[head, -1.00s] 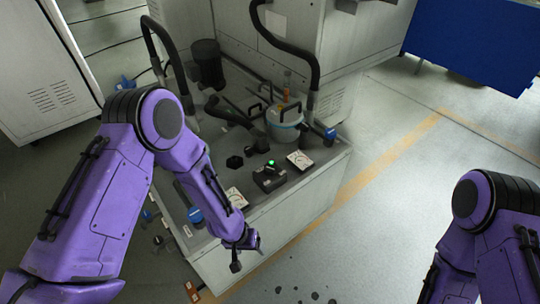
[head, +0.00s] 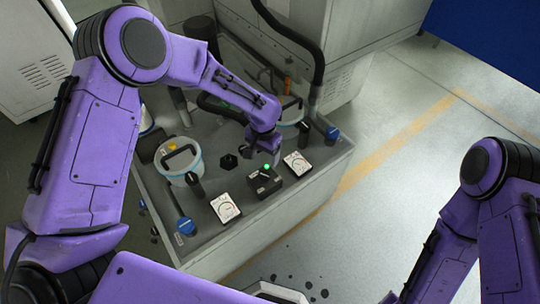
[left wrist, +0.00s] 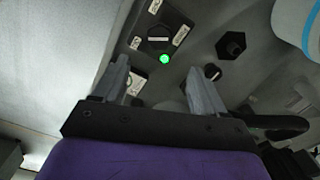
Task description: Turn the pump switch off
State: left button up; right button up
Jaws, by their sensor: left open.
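The pump switch appears to be the dark box (head: 265,184) on the grey bench top, with a lit green lamp (head: 266,167) on it. In the left wrist view, a dark knob with a pale bar (left wrist: 158,39) sits on a labelled panel beside the green lamp (left wrist: 165,59). My left gripper (head: 263,149) is above and just behind the box in the head view. In the left wrist view its two fingers (left wrist: 167,64) are spread and empty, with the lamp showing between their tips. I see no contact. My right arm is at the right; its gripper is out of view.
Two white gauges (head: 225,208) (head: 297,163) flank the box. A black hexagonal knob (head: 228,162) is behind it. Lidded buckets (head: 193,172) (head: 293,103), blue-topped parts (head: 185,226) (head: 333,133) and a thick black hose (head: 318,70) stand around. Floor right of the bench is clear.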

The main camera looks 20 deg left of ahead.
pick_arm(q)
jog(key=shift+w+f, duration=0.1)
jog(key=shift+f, duration=0.7)
jog(key=p, duration=0.1)
send_over(264, 174)
jog(key=f, duration=0.2)
jog(key=s+f, duration=0.1)
jog(key=f, duration=0.1)
jog(key=shift+f, duration=0.35)
jog(key=f, duration=0.1)
jog(key=w+f, duration=0.1)
jog(key=f, duration=0.1)
jog(key=shift+d+p, duration=0.1)
jog(key=shift+p, duration=0.25)
jog(key=shift+w+f, duration=0.15)
jog(key=shift+f, duration=0.3)
jog(key=shift+s+r, duration=0.2)
jog(key=shift+s, duration=0.05)
jog(key=c, duration=1.1)
pick_arm(e)
jog(key=shift+s+r, duration=0.15)
jog(key=shift+r, duration=0.35)
jog(key=shift+s+r, duration=0.15)
jog(key=shift+r, duration=0.35)
